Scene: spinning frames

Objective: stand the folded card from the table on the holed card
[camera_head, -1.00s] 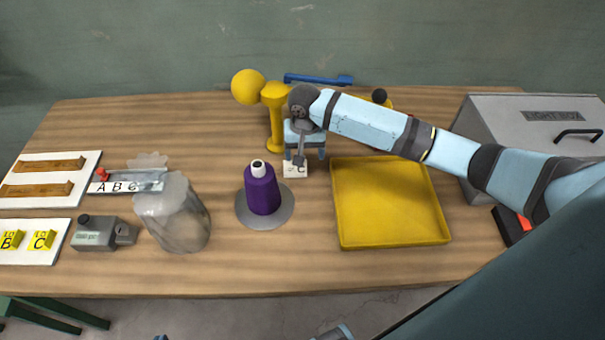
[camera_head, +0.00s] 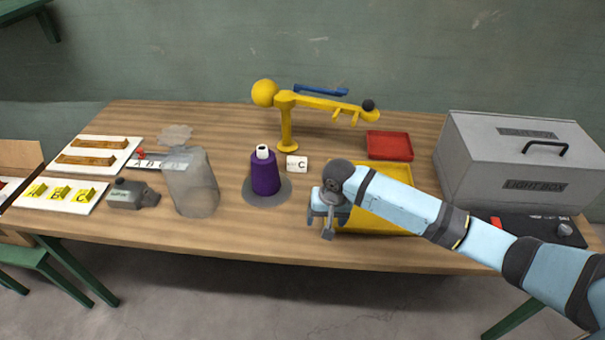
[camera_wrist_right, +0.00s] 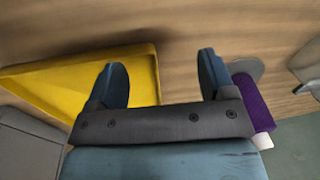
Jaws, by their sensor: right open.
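No separate holed card can be told apart. My right gripper (camera_head: 327,222) is above the table's front part, at the yellow tray's left edge, apart from the card. In the right wrist view its two fingers (camera_wrist_right: 162,75) are wide apart with nothing between them. My left gripper is not in view.
A light box (camera_head: 530,160) is right.

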